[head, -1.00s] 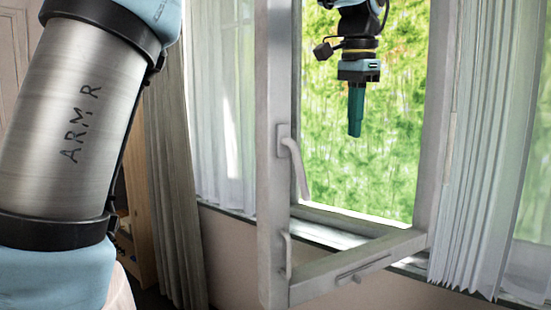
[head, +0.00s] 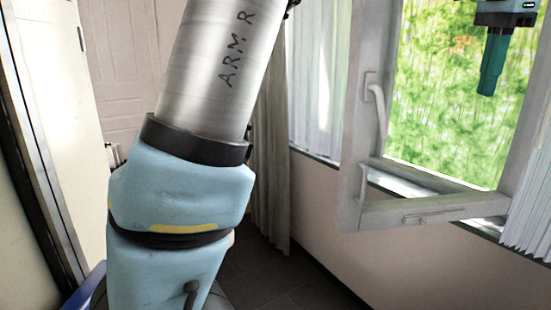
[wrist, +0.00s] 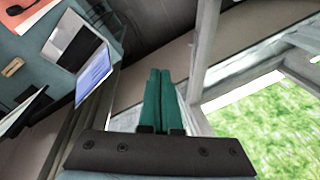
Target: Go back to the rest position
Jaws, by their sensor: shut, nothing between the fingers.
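My gripper (head: 491,66) hangs at the top right in the head view, its teal fingers pointing down in front of the open window's green background. In the wrist view the two teal fingers (wrist: 158,100) lie side by side, shut, with nothing between them. My silver and light-blue arm fills the middle left of the head view. The tripod table cannot be made out in these frames.
An open window sash (head: 352,120) with a handle (head: 376,105) stands left of the gripper. A grey curtain (head: 268,160) hangs behind my arm. A desk (wrist: 30,55) with a laptop (wrist: 94,75) shows in the wrist view. Dark floor (head: 275,275) is clear below.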

